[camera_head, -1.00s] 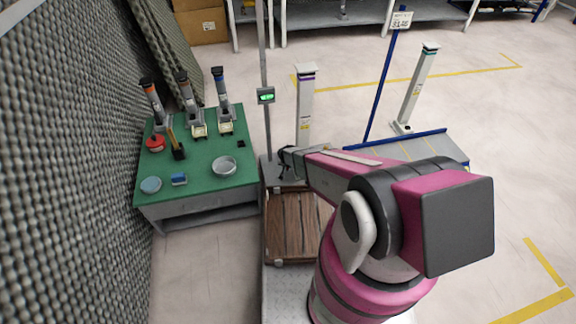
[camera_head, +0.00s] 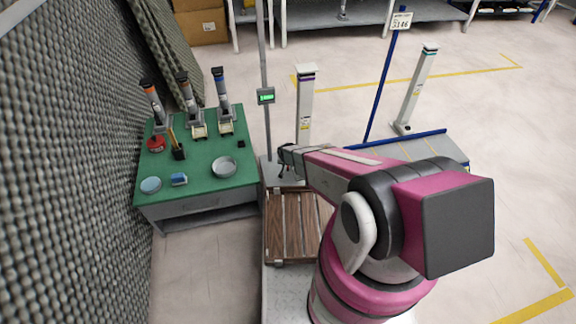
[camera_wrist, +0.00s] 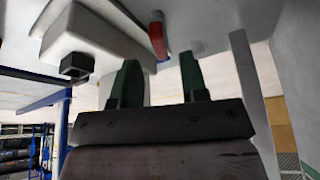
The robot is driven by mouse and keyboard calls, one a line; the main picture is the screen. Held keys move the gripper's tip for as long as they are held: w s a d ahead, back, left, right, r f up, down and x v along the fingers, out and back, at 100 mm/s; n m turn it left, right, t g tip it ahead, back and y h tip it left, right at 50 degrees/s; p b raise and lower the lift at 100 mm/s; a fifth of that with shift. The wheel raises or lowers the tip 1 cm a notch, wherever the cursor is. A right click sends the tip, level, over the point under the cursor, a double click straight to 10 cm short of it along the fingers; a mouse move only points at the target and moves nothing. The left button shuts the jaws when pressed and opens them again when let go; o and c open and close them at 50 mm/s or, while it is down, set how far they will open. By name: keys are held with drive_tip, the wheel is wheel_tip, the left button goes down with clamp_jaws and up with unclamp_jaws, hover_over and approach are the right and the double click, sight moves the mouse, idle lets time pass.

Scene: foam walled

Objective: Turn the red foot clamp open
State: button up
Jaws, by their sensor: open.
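The red foot clamp (camera_wrist: 157,40) shows in the wrist view as a small red lever with a grey end, against a pale surface. My gripper (camera_wrist: 159,62) has two dark green fingers standing apart with a gap between them. The red lever appears beyond the fingertips, roughly in line with the gap; I cannot tell whether either finger touches it. In the head view my gripper (camera_head: 284,168) is low beside the grey post, at the far end of the slatted wooden platform. The clamp cannot be made out there.
A pale block with a dark square end (camera_wrist: 77,66) is left of the fingers. In the head view, a green-topped table (camera_head: 200,170) with tools and dishes stands left. The wooden platform (camera_head: 290,228) and a grey post with a green display (camera_head: 265,97) are close to my arm.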

sight(288, 167)
drive_tip(key=v, duration=0.7)
drive_tip(key=shift+r, duration=0.25)
drive_tip(key=shift+f, duration=0.1)
drive_tip(key=x, duration=1.1)
drive_tip(key=shift+s, duration=0.1)
clamp_jaws()
